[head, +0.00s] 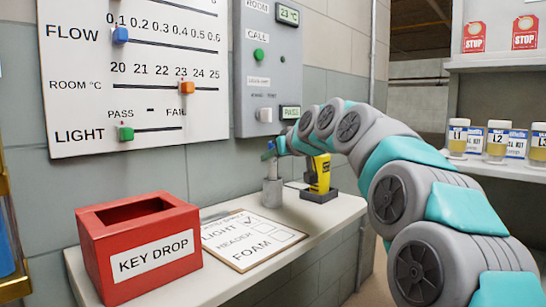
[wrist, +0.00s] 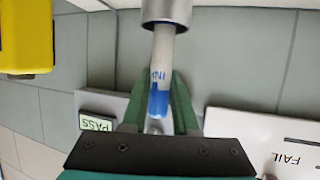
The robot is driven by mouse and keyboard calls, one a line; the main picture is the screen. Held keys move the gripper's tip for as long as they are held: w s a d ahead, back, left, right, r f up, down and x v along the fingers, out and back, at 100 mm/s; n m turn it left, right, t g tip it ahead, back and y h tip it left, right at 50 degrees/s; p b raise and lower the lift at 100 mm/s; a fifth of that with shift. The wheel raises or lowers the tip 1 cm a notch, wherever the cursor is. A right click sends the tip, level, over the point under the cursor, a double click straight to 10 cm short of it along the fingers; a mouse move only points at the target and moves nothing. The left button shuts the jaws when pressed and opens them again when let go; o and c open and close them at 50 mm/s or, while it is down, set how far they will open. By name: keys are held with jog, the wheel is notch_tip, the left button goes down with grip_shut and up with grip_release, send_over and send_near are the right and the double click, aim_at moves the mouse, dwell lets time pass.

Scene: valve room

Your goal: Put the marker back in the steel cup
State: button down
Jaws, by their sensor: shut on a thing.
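The steel cup (head: 271,192) stands on the white shelf near the wall. The marker (head: 271,152) is above it, roughly upright, with a pale body and a blue part. My gripper (head: 278,148) is shut on the marker from the right. In the wrist view, the marker (wrist: 162,62) lies between the green fingers of my gripper (wrist: 158,85), its blue part at the fingers. Its far end meets the mouth of the steel cup (wrist: 166,10); that end is hidden by the cup rim and looks to be inside it.
A yellow device in a dark base (head: 320,190) stands close right of the cup; it also shows in the wrist view (wrist: 27,35). A clipboard (head: 240,237) lies in front, and a red key drop box (head: 140,245) is at left. A grey wall panel (head: 267,90) is behind.

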jog(key=c, duration=0.6)
grip_release()
jog(key=v, duration=0.7)
jog(key=shift+s+d, duration=0.2)
jog(key=shift+s, duration=0.05)
jog(key=shift+s+r, duration=0.1)
